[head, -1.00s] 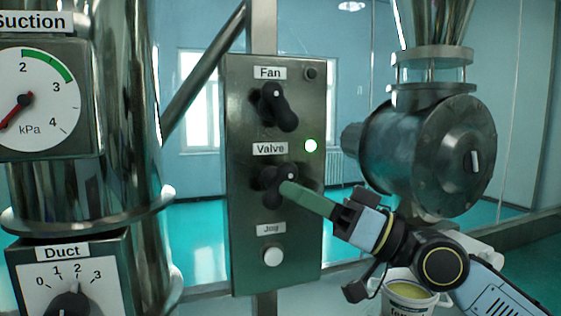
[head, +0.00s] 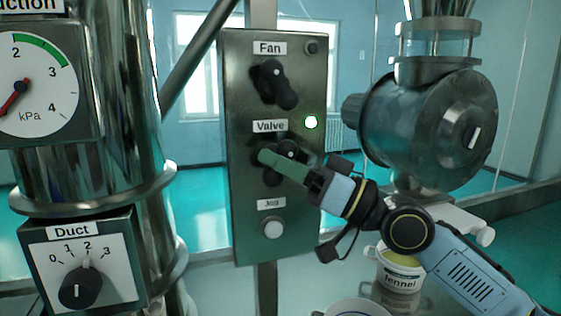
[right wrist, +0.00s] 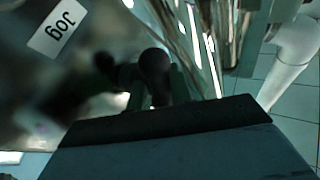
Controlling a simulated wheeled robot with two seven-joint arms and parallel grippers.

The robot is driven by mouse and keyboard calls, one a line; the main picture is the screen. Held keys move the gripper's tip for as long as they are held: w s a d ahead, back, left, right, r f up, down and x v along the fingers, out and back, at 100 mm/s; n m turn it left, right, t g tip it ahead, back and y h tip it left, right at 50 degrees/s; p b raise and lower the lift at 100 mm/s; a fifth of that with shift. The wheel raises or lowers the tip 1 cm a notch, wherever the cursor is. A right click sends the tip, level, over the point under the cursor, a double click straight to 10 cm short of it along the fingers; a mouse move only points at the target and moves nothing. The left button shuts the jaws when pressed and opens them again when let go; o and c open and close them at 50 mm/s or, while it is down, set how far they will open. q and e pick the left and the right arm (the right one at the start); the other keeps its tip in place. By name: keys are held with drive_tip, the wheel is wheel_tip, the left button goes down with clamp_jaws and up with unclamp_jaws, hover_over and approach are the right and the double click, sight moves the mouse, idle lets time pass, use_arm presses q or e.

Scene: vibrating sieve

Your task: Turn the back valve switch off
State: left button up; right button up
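The valve switch (head: 287,150) is a black knob with a lever on a grey metal panel, under the label "Valve" (head: 270,126). In the right wrist view, a dark round knob (right wrist: 155,65) lies between the greenish fingers. I cannot tell whether they press on it. My left gripper is not in view.
The fan switch (head: 275,85) is above on the same panel, and the white Jog button (head: 273,228) is below. A Duct dial (head: 80,285) and a gauge (head: 35,85) are at left. A steel housing (head: 430,130) and a fennel tub (head: 400,268) are at right.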

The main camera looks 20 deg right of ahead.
drive_tip(key=shift+n+g, duration=0.3)
drive_tip(key=shift+g, duration=0.1)
clamp_jaws()
drive_tip(key=shift+n+g+h, duration=0.4)
drive_tip(key=shift+n+h, duration=0.1)
drive_tip(key=shift+h, duration=0.1)
drive_tip(key=shift+r+n+g+h, duration=0.2)
drive_tip(key=shift+n+g+h, duration=0.3)
drive_tip(key=shift+n, duration=0.1)
drive_tip(key=n+g+h+p, duration=0.1)
drive_tip(key=h+p, duration=0.1)
drive_tip(key=p, duration=0.3)
drive_tip(key=n+g+h+p, duration=0.1)
drive_tip(key=n+h+p, duration=0.1)
drive_tip(key=p, duration=0.2)
drive_tip(key=shift+a+r+p, duration=0.1)
drive_tip(key=shift+r+p, duration=0.05)
drive_tip(key=shift+p, duration=0.2)
drive_tip(key=shift+f+n+g+h+p, duration=0.3)
drive_tip(key=shift+n+g+h+p, duration=0.15)
drive_tip(key=shift+h+p, duration=0.7)
drive_tip(key=o, duration=0.8)
unclamp_jaws()
drive_tip(key=shift+o, duration=0.2)
